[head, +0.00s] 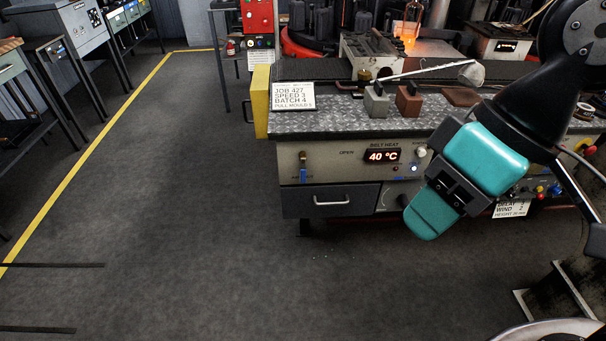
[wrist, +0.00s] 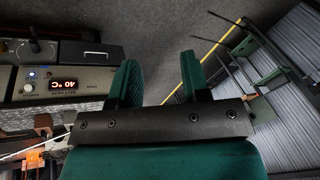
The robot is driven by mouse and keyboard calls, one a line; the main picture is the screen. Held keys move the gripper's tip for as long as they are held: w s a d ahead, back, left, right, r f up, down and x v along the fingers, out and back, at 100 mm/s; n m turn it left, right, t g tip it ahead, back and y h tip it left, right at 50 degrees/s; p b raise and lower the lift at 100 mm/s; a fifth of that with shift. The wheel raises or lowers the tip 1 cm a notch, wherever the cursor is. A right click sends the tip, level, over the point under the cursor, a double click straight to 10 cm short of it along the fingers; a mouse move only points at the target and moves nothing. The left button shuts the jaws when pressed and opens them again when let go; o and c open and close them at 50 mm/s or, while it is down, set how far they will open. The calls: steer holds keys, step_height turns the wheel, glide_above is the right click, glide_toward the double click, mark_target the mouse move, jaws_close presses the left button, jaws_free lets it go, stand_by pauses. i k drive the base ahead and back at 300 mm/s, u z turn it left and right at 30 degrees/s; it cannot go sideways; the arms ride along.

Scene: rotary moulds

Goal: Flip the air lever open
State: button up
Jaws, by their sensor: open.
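The air lever (head: 303,173) is a small blue handle under a brass fitting on the left part of the machine's front panel (head: 330,165). The handle hangs straight down, with the word OPEN printed to its right. My gripper (head: 428,222) is teal and sits in front of the panel, to the right of the lever and apart from it. In the wrist view my gripper (wrist: 158,66) has its two fingers spread with nothing between them. The panel appears upside down there at the left, and I cannot make out the lever; the near finger covers that end.
A red-lit display (head: 383,156) reads 40 °C right of the lever. A drawer (head: 332,201) with a bar handle is below. Grey and brown blocks (head: 408,101) and a long rod (head: 425,71) lie on the bench top. The floor left of the machine is clear.

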mark_target(303, 171)
steer(key=z, duration=0.5)
steer(key=k, duration=0.6)
steer(key=z, duration=0.25)
steer(key=i, duration=0.85)
steer(key=u, duration=1.25)
steer(key=i, duration=0.5)
steer(key=u, duration=0.65)
